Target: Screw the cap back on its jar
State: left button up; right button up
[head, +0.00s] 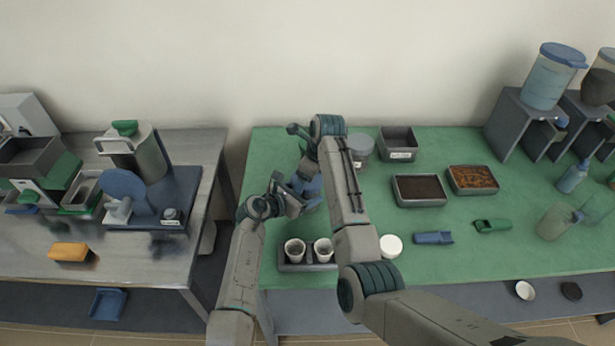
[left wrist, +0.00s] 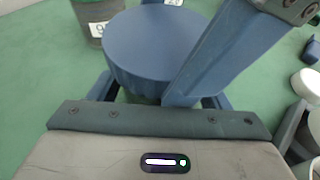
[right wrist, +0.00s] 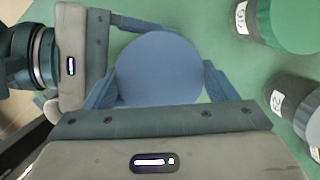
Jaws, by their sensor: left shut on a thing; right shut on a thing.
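A round blue cap (right wrist: 160,68) sits on top of its jar (left wrist: 150,98); only a sliver of the greenish jar shows beneath it in the left wrist view. The cap (left wrist: 155,42) looks level from above, but how far it is threaded cannot be seen. My right gripper (right wrist: 160,85) is shut on the cap, one finger on each side. My left gripper (left wrist: 155,100) is shut on the jar below the cap. In the head view both meet at the cap (head: 309,190), and my right arm hides part of it.
A holder (head: 293,267) with two white cups stands at the front edge. Lidded grey jars (right wrist: 290,105) with number labels stand close beside the grippers. Grey trays (head: 418,203) and a white round lid (head: 391,246) lie to the right.

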pick_arm(q)
jog(key=shift+s+d+f, duration=0.2)
jog(key=shift+f, duration=0.1)
pick_arm(e)
jog(key=shift+w+r, duration=0.25)
jog(key=shift+r, duration=0.1)
jog(key=o, duration=1.4)
jog(key=shift+a, duration=0.1)
pick_arm(q)
jog(key=shift+a, duration=0.1)
pick_arm(e)
jog(key=shift+s, duration=0.1)
pick_arm(q)
jog(key=shift+w+a, duration=0.1)
pick_arm(e)
jog(key=shift+s+f, duration=0.1)
pick_arm(q)
jog(key=shift+r, duration=0.1)
pick_arm(e)
notch_tip(320, 180, up, 4)
jog(key=shift+r, duration=0.25)
jog(key=shift+f, duration=0.1)
